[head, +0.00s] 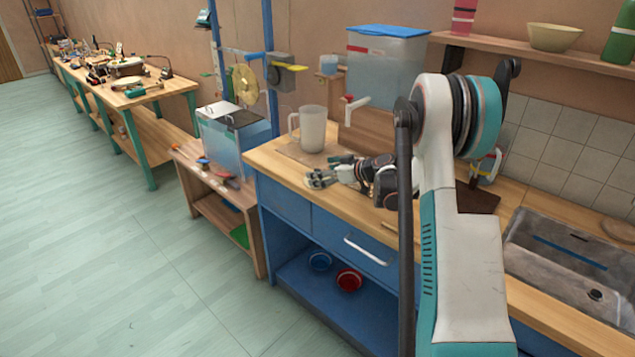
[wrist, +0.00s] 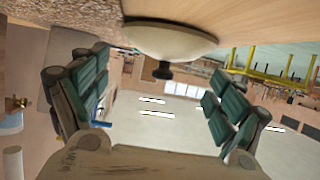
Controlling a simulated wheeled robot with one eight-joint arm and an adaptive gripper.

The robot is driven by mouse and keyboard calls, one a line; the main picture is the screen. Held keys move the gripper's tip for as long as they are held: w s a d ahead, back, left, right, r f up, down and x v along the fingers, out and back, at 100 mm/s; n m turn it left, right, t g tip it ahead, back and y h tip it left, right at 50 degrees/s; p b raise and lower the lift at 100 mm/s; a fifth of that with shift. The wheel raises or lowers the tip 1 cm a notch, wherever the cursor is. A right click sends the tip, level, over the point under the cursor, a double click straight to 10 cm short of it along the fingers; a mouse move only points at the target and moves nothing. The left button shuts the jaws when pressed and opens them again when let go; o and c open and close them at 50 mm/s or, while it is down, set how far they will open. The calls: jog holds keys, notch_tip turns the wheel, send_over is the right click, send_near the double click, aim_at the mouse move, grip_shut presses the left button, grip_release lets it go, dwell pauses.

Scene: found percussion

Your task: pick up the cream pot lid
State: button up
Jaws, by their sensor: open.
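The cream pot lid (wrist: 168,40) shows at the top middle of the wrist view, where the picture is upside down. It rests on the wooden counter, and its dark knob (wrist: 162,71) points away from the counter top. My gripper (wrist: 157,83) is open, with its green-padded fingers on either side of the knob in the picture and nothing between them. In the head view my gripper (head: 331,171) is low over the blue counter, in front of the jug. The lid is hard to make out there, probably mostly hidden by my gripper.
A frosted jug (head: 312,130) stands on a board just behind my gripper. A clear tank with a blue lid (head: 388,31) stands behind the counter. A metal sink (head: 570,250) is at right. A low bench with a clear bin (head: 228,145) adjoins at left. The floor at left is clear.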

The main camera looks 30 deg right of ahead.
jog(key=shift+x, duration=1.1)
jog(key=shift+s+r, duration=0.1)
jog(key=c, duration=1.5)
jog(key=shift+s+a, duration=0.1)
jog(key=c, duration=0.5)
